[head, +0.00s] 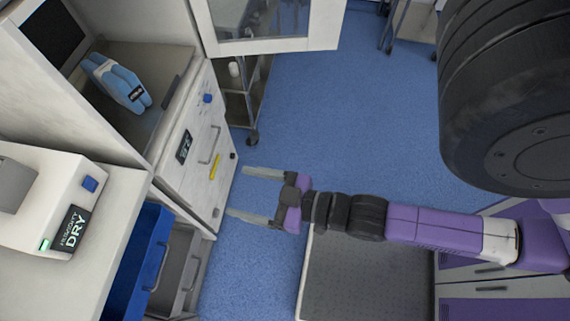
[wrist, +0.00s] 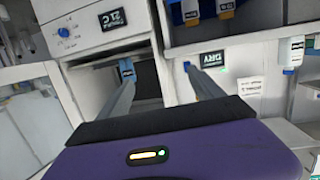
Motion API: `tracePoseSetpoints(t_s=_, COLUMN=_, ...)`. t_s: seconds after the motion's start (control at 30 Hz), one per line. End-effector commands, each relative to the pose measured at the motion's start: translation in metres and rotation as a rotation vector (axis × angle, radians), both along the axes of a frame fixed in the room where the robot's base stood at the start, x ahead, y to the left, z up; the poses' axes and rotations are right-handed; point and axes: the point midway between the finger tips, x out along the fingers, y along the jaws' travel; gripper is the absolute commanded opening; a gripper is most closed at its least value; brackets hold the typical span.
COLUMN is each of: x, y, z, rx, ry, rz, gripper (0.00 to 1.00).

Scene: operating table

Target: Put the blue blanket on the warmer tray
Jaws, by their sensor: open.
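The blue blanket (head: 117,82) is a folded light-blue bundle with a dark label. It lies on a grey tray-like surface (head: 150,118) in the recess above the white cabinet front, in the head view. A small blue part of it (wrist: 125,68) seems to show beyond one fingertip in the wrist view. That cabinet's display (wrist: 112,18) appears to show a temperature, so it looks like the warmer. I cannot tell whether the grey surface is the warmer tray. My gripper (head: 238,192) is open and empty in front of the cabinet front, apart from the blanket.
A white box with a DRY display (head: 72,230) stands on the counter at left. A blue drawer (head: 140,260) and a grey drawer (head: 185,270) stick out below. A glass-fronted door (head: 265,25) and a wheeled rack (head: 243,95) stand at the top. Blue floor (head: 350,110) is clear.

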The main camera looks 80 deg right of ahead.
Motion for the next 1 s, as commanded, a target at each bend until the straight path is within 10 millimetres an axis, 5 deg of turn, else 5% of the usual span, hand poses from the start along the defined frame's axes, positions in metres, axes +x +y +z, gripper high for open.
tracePoseSetpoints(t_s=0.1, x=-0.041, y=0.015, z=0.025, rx=0.01, ry=0.035, rz=0.036, gripper=0.76)
tracePoseSetpoints(t_s=0.3, x=-0.077, y=0.026, z=0.06, rx=0.021, ry=0.067, rz=0.069, gripper=0.76)
tracePoseSetpoints(t_s=1.0, x=-0.086, y=0.029, z=0.071, rx=0.024, ry=0.076, rz=0.078, gripper=0.76)
